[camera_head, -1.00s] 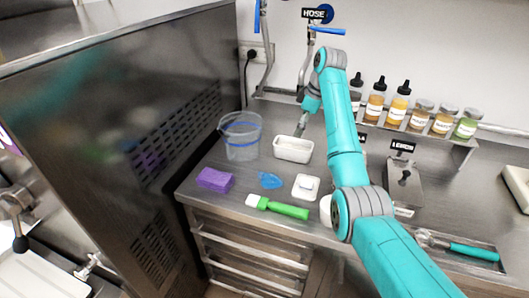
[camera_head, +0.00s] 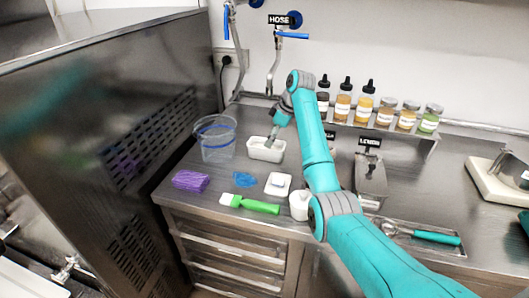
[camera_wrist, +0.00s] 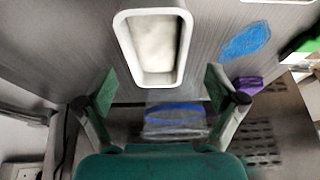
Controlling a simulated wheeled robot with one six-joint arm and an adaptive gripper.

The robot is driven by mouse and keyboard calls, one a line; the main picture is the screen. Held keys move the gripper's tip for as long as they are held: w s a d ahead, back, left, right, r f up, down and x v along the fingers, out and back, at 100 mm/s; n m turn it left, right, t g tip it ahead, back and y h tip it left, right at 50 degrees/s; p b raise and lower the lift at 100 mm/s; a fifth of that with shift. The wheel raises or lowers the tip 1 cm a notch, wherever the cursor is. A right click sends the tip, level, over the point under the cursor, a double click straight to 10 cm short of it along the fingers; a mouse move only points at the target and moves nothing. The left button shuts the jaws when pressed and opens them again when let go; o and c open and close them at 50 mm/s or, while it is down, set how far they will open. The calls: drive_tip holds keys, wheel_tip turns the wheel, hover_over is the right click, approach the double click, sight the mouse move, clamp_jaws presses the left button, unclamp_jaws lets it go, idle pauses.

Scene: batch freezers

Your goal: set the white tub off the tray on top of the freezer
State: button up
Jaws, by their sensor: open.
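The white tub (camera_head: 266,155), rectangular with rounded corners, stands on the steel counter (camera_head: 205,170). In the wrist view the tub (camera_wrist: 121,45) holds something pale, and its near end lies just beyond my fingertips. My gripper (camera_head: 272,139) is at the tub in the head view. In the wrist view my gripper (camera_wrist: 160,88) is open, fingers spread wide with nothing between them. The freezer (camera_head: 100,120) is the big steel cabinet on the left. Its top is only partly in view, and I see no tray on it.
A clear bucket with a blue band (camera_head: 217,148) stands left of the tub. A purple sponge (camera_head: 190,181), blue cloth (camera_head: 244,179), white dish (camera_head: 278,184) and green brush (camera_head: 255,206) lie in front. Bottles (camera_head: 343,105) line the back; a metal tray (camera_head: 385,222) holds a scoop.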

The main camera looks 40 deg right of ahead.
drive_tip(key=shift+d+x, duration=0.2)
drive_tip(key=shift+x, duration=2.8)
drive_tip(key=shift+w, duration=0.15)
drive_tip(key=c, duration=1.4)
drive_tip(key=shift+c, duration=0.2)
drive_tip(key=shift+r, duration=0.15)
